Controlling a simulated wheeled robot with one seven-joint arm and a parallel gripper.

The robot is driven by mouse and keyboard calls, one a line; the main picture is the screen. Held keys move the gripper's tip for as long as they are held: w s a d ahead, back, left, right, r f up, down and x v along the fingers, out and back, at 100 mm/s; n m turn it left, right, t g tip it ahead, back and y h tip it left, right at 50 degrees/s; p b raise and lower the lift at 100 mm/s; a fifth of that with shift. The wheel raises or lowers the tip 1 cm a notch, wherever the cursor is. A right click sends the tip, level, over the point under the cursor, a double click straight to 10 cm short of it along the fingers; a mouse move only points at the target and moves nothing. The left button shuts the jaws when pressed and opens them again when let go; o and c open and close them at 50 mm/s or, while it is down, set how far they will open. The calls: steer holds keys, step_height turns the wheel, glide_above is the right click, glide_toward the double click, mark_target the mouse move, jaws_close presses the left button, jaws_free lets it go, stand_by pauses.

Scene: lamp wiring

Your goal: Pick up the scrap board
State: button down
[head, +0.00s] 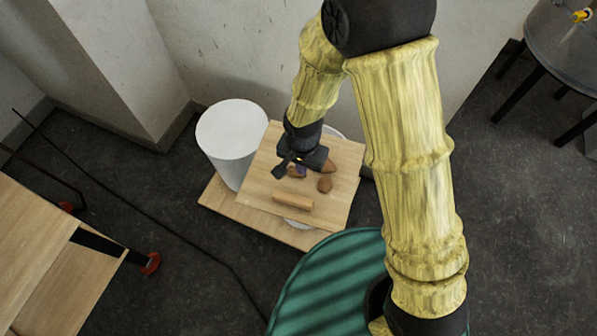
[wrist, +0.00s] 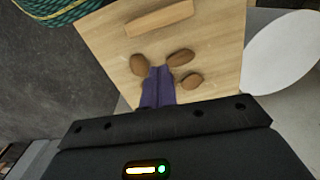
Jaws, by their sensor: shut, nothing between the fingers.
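A light brown, oblong wooden block, which looks like the scrap board (head: 292,202), lies on the near part of a small wooden table top (head: 258,186). It also shows near the top of the wrist view (wrist: 158,18). My gripper (head: 301,171) is over the same table top, farther back than the block and apart from it. In the wrist view its purple fingers (wrist: 157,72) are together with nothing between them. Several brown lumps lie close around the fingertips, including one on the right (wrist: 192,81). Whether the fingers touch a lump, I cannot tell.
A white cylindrical bin (head: 232,135) stands close left of the small table. A lower wooden shelf (head: 225,205) sticks out beneath the top. Another wooden table (head: 35,240) is at left. A black cable (head: 180,230) crosses the floor. A dark round table (head: 565,45) stands at far right.

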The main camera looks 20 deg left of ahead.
steer(key=w+d+r+t, duration=0.1)
steer(key=w+d+r, duration=0.2)
steer(key=d+r, duration=0.3)
steer(key=w+d+r, duration=0.3)
steer(key=d+r, duration=0.1)
steer(key=d, duration=0.4)
steer(key=s+d+r, duration=0.1)
steer(key=d+r, duration=0.2)
steer(key=d, duration=0.3)
steer(key=s+d+r+n+t, duration=0.1)
steer(key=s+d+r, duration=0.1)
steer(key=d, duration=0.5)
steer(key=shift+s+r, duration=0.2)
steer(key=shift+r, duration=0.25)
